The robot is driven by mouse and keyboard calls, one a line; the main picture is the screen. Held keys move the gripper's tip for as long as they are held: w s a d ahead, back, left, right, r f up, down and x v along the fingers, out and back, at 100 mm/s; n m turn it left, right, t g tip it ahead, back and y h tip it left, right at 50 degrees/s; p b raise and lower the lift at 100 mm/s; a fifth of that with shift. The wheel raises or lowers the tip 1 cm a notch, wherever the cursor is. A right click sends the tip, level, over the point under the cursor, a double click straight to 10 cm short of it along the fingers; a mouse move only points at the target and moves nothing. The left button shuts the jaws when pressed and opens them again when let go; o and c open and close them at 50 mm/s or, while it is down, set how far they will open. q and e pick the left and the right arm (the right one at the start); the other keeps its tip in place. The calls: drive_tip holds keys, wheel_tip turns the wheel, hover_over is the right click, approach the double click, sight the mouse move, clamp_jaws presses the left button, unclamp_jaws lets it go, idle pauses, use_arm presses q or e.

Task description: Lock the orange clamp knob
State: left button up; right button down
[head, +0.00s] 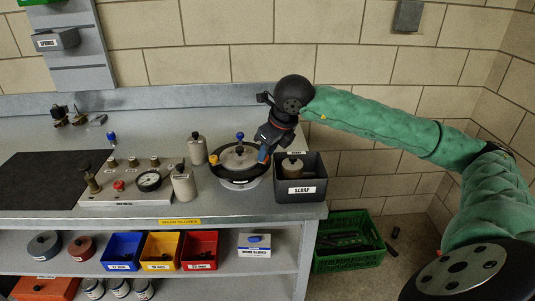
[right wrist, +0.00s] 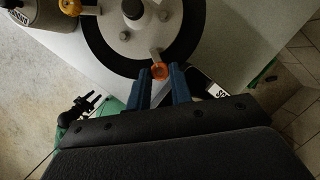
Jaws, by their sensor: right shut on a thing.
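The orange clamp knob (right wrist: 159,71) sits at the rim of a round grey lid with a black ring (right wrist: 103,66), on a short metal stem. My right gripper (right wrist: 158,78) has its two blue fingers closed around the knob from either side. In the head view my right gripper (head: 264,154) comes down at the right edge of the round vessel (head: 229,161) and mostly hides the held knob. A second orange-yellow knob (head: 214,159) stands at the vessel's left side and also shows in the wrist view (right wrist: 70,7).
A dark scrap bin (head: 313,187) stands close on the right of the gripper. Grey canisters (head: 197,150) and a gauge panel (head: 125,190) stand to the left. A black mat (head: 40,180) lies at the far left. The bench front (head: 260,211) is clear.

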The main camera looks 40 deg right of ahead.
use_arm(q)
drive_tip(key=shift+f, duration=0.25)
use_arm(e)
drive_tip(key=c, duration=1.3)
unclamp_jaws()
drive_tip(key=shift+o, duration=0.2)
drive_tip(key=shift+r, duration=0.1)
drive_tip(key=v, duration=0.6)
drive_tip(key=shift+s+r+b, duration=0.15)
drive_tip(key=shift+r+b, duration=0.05)
drive_tip(key=shift+b, duration=0.2)
use_arm(q)
wheel_tip(320, 180, down, 4)
drive_tip(key=shift+r, duration=0.25)
use_arm(e)
drive_tip(key=shift+s+d+r, duration=0.15)
drive_tip(key=shift+s+r, duration=0.05)
drive_tip(key=shift+r, duration=0.35)
use_arm(q)
drive_tip(key=shift+r, duration=0.1)
